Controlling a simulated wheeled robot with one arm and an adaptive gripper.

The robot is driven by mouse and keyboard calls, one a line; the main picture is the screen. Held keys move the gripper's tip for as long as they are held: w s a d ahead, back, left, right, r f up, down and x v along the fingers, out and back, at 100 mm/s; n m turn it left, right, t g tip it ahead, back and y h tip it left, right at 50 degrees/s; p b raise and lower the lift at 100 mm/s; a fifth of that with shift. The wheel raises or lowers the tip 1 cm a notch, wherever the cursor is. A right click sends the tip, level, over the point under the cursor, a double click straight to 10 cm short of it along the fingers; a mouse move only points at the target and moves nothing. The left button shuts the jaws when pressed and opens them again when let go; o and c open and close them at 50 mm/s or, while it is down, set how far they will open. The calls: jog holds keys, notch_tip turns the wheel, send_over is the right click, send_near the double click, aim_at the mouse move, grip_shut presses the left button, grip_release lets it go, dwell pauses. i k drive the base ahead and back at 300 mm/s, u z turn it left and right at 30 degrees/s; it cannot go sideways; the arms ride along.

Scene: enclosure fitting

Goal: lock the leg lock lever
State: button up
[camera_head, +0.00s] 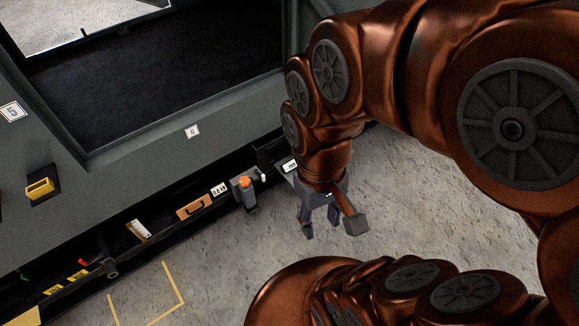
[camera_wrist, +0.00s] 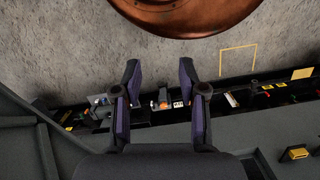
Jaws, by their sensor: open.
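No part is clearly labelled as the leg lock lever. A small grey fixture with an orange top (camera_head: 245,183) stands on the dark ledge at the enclosure's lower edge, left of my gripper, and could be it. A small white-tipped piece (camera_head: 263,177) sits just right of it. The orange top (camera_wrist: 163,102) also shows small in the wrist view, between and beyond the fingers. My gripper (camera_head: 320,222) is open and empty, with its fingers pointing down over the floor to the right of the fixture, apart from it. The lever's position cannot be told.
The ledge also carries an orange-brown handled panel (camera_head: 195,207), a white label (camera_head: 138,230), a red knob (camera_head: 82,262) and yellow tags (camera_head: 77,275). A yellow bracket (camera_head: 40,188) sits on the grey panel. Concrete floor (camera_head: 230,250) with yellow markings is clear in front.

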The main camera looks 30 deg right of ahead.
aim_at(260, 174)
jog(key=z, duration=0.2)
jog(key=i, duration=0.5)
jog(key=u, duration=1.45)
jog(key=k, duration=0.4)
jog(key=u, duration=0.65)
jog(key=i, duration=0.45)
